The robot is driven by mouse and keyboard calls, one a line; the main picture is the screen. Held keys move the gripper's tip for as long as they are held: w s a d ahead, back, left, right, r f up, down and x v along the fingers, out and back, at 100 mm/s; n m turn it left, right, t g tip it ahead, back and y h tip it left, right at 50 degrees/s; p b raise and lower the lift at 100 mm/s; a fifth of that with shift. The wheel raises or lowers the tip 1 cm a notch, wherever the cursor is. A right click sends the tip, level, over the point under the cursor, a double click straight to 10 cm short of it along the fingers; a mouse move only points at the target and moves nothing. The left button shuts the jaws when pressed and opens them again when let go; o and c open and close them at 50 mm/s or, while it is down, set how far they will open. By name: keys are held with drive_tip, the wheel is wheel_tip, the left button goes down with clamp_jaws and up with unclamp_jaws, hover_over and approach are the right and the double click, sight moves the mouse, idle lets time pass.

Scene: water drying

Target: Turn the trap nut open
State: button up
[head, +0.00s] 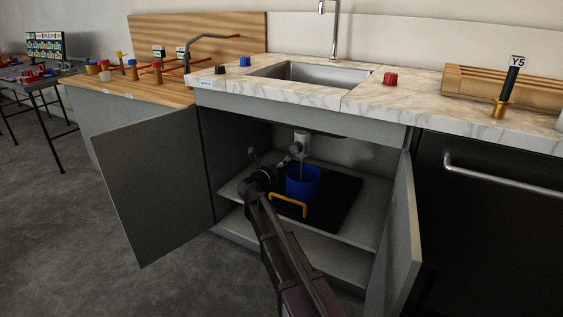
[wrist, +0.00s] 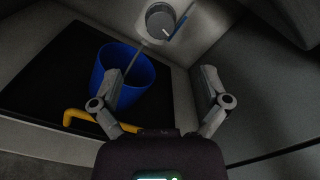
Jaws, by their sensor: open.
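The trap nut (head: 297,148) is a round grey knob-like piece on the pale drain trap (head: 302,138) inside the open cabinet under the sink. In the wrist view the nut (wrist: 160,20) faces me, with a short white mark on it and a blue strip beside it. My gripper (head: 266,165) is inside the cabinet, in front of and left of the nut. Its two fingers stand wide apart and empty in the wrist view (wrist: 160,78), apart from the nut. A thin pale line runs from the trap down toward the blue bucket (head: 302,184).
The bucket stands on a black mat (head: 343,201) on the cabinet shelf, with a yellow handle (head: 289,205) in front. Open doors flank the opening, left (head: 150,185) and right (head: 401,240). The sink (head: 310,72) and counter are above.

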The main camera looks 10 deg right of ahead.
idle(0.3)
drive_tip(key=s+a+r+n+t+y+p, duration=0.1)
drive_tip(key=s+a+r+n+t+y, duration=0.15)
drive_tip(key=n+y, duration=0.5)
drive_tip(key=s+a+r+n+t+y+p, duration=0.15)
drive_tip(key=a+n+y, duration=0.3)
drive_tip(key=n, duration=0.65)
drive_tip(key=s+f+n+g+y+p, duration=0.2)
drive_tip(key=s+f+n+g+y, duration=0.2)
drive_tip(key=s+f+n+g, duration=0.4)
drive_tip(key=s+d+f+n+g+h+p, duration=0.25)
drive_tip(key=s+d+n+g, duration=0.35)
drive_tip(key=s, duration=0.6)
drive_tip(key=s+d+f+n+g+h+p, duration=0.1)
drive_tip(key=s+d+f+n+g+h, duration=0.3)
drive_tip(key=s+d, duration=0.5)
wheel_tip(320, 180, up, 37)
drive_tip(key=s+a+y+p, duration=0.1)
drive_tip(key=s+p, duration=0.1)
drive_tip(key=p, duration=3.5)
drive_tip(key=shift+s+a+r+g, duration=0.2)
drive_tip(key=shift+a+g, duration=0.1)
drive_tip(key=shift+a, duration=0.1)
drive_tip(key=shift+m, duration=0.25)
